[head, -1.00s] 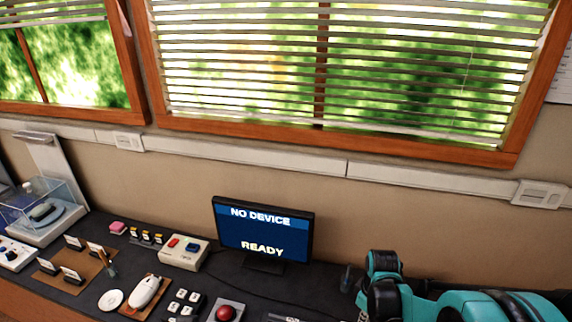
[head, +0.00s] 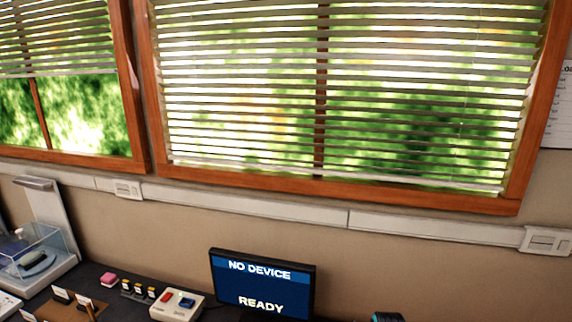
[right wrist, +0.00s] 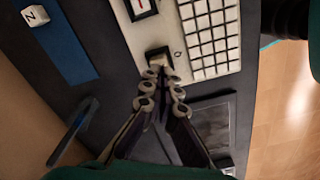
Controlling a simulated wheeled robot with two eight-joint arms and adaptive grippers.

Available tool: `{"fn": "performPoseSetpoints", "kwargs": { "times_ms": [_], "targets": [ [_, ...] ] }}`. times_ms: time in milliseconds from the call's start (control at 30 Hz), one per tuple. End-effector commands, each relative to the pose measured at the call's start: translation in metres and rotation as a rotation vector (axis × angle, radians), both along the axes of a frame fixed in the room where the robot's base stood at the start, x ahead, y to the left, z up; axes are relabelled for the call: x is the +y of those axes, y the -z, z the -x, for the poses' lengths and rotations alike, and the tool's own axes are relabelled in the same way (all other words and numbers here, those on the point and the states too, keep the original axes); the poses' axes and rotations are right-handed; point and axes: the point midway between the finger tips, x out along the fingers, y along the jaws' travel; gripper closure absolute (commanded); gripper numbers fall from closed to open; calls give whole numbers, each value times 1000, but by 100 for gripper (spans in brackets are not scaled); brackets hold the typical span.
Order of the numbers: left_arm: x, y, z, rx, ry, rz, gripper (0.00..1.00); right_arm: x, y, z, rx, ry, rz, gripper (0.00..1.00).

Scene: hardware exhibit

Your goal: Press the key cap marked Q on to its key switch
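In the right wrist view my right gripper (right wrist: 160,72) has its two fingers drawn close together at the tips. The tips are at the lower edge of a dark square key position (right wrist: 158,52) on the pale keyboard (right wrist: 188,32). A small letter Q is printed just right of that square. A small pale patch lies between the tips; I cannot tell whether it is the Q key cap or part of the fingers. No cap face marked Q shows. The switch itself is not clear. My left gripper is in no view.
A dark flat panel (right wrist: 213,125) is right of the fingers.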

Motion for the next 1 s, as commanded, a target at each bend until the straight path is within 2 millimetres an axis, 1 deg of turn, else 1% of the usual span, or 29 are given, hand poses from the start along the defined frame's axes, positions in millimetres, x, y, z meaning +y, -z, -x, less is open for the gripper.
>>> {"fn": "performPoseSetpoints", "kwargs": {
  "times_ms": [600, 1000],
  "targets": [
    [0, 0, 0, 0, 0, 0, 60, 0, 0, 0, 0, 0, 0, 100],
    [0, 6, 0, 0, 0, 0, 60, 0, 6, 0, 0, 0, 0, 100]
  ]
}}
